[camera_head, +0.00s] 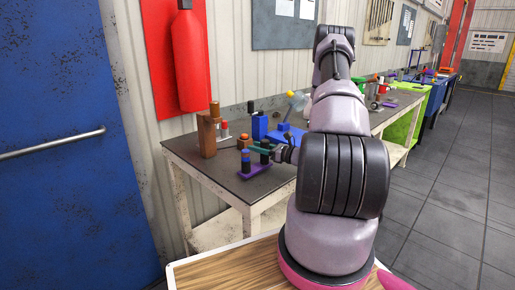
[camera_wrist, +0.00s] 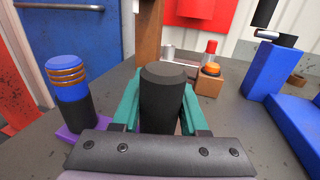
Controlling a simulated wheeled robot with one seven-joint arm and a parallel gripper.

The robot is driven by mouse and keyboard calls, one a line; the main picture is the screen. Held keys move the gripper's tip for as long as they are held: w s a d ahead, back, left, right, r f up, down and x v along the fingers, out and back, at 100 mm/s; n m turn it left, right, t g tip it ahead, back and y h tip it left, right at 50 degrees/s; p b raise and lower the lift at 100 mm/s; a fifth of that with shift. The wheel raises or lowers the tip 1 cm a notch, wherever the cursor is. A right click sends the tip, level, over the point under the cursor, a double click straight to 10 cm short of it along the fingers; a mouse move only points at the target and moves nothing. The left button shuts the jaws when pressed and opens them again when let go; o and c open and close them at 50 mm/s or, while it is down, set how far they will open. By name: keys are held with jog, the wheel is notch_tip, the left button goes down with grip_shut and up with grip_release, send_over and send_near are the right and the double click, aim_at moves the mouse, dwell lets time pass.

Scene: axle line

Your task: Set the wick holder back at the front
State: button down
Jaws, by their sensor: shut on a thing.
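My gripper, with teal fingers (camera_wrist: 162,108), is shut on a dark cylinder (camera_wrist: 163,88), which stands upright between the fingers. In the head view my gripper (camera_head: 263,150) is at the near part of the table, over a purple base (camera_head: 255,174). Beside the gripped cylinder, to its left, a black cylinder with a blue top and copper rings (camera_wrist: 68,85) stands upright on the purple base. I cannot tell which part is the wick holder. The lower end of the gripped cylinder is hidden in the wrist view, so its contact with the base is unclear.
A wooden block (camera_head: 207,135) stands at the table's left. An orange button on a brown block (camera_wrist: 209,79) and a red-topped item (camera_wrist: 211,48) are behind the gripper. Blue stands (camera_wrist: 271,70) are to the right. Bare dark tabletop (camera_head: 225,168) shows at the front left.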

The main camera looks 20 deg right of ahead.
jog(key=shift+f, duration=0.55)
jog(key=shift+c, duration=1.8)
grip_release()
jog(key=v, duration=1)
jog(key=shift+s+d, duration=0.25)
jog(key=shift+s, duration=0.05)
jog(key=shift+s, duration=0.1)
